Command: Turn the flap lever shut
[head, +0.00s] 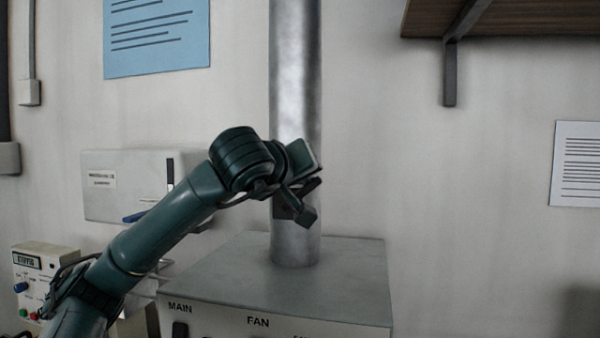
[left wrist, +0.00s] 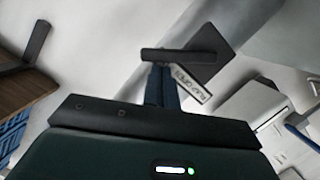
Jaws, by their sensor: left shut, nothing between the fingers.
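My left gripper (head: 296,192) is in front of the metal duct (head: 296,80), just above the grey fan box. In the left wrist view its narrow blue fingers (left wrist: 161,82) are shut together with nothing between them. A dark bar (left wrist: 180,56), which looks like the flap lever, lies across their tips; I cannot tell if they touch. Behind it is a dark square plate (left wrist: 215,48) on the duct, and a pale lettered tag (left wrist: 191,86) sits beside the fingers. In the head view a dark block-ended piece (head: 308,217) shows below the gripper; the rest is mostly hidden.
The fan box (head: 330,270), labelled MAIN and FAN, stands under the duct. A white wall box (head: 125,180) with a blue handle is at left, and a small control unit (head: 40,275) is below it. A wooden shelf (head: 500,18) is at upper right.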

